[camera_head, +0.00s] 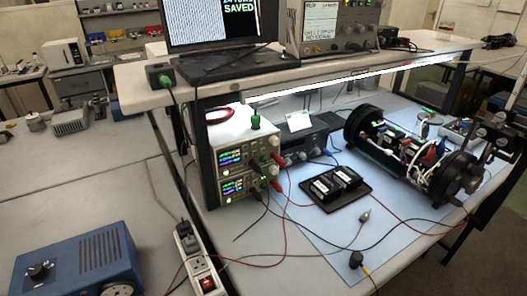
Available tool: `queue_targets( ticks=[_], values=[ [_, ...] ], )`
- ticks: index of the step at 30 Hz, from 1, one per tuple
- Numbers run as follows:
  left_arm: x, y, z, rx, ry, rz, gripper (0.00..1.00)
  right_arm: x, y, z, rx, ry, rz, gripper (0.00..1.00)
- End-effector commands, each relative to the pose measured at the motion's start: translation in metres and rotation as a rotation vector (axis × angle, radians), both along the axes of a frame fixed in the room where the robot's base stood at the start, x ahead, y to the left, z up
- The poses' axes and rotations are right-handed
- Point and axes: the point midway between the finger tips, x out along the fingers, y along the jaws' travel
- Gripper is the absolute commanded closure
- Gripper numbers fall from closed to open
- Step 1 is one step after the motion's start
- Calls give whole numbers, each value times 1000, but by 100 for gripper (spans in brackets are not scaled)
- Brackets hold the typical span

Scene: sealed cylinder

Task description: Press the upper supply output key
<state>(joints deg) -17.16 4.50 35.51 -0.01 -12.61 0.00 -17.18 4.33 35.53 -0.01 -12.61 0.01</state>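Two bench supplies are stacked under the shelf, left of centre. The upper supply (245,150) has a lit blue-green display (231,157), with knobs and terminals to its right. The lower supply (236,187) has a similar lit display. Small green lights show under the displays; the upper output key is too small to make out. Red and black leads leave the terminals. My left gripper is not in view. A dark jointed mechanism (499,132) at the right edge, by the cylinder's end, may be my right gripper; its fingers cannot be made out.
An open-framed cylinder (408,155) with wiring lies on the blue mat (318,228). A power strip (195,262) and loose cables lie in front of the supplies. A blue box (80,262) stands at lower left. The shelf (225,95) overhangs the supplies.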

Motion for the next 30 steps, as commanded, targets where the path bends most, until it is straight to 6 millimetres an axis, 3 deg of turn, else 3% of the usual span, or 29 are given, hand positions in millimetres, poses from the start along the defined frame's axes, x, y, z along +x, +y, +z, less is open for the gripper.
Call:
queue_targets(
  ticks=[11,18,30],
  values=[
    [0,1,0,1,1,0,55,0,-4,0,-5,1,1,54],
    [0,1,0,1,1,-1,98,-1,-6,0,-7,1,2,54],
    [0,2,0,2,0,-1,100,-1,-6,0,-6,1,2,54]
  ],
)
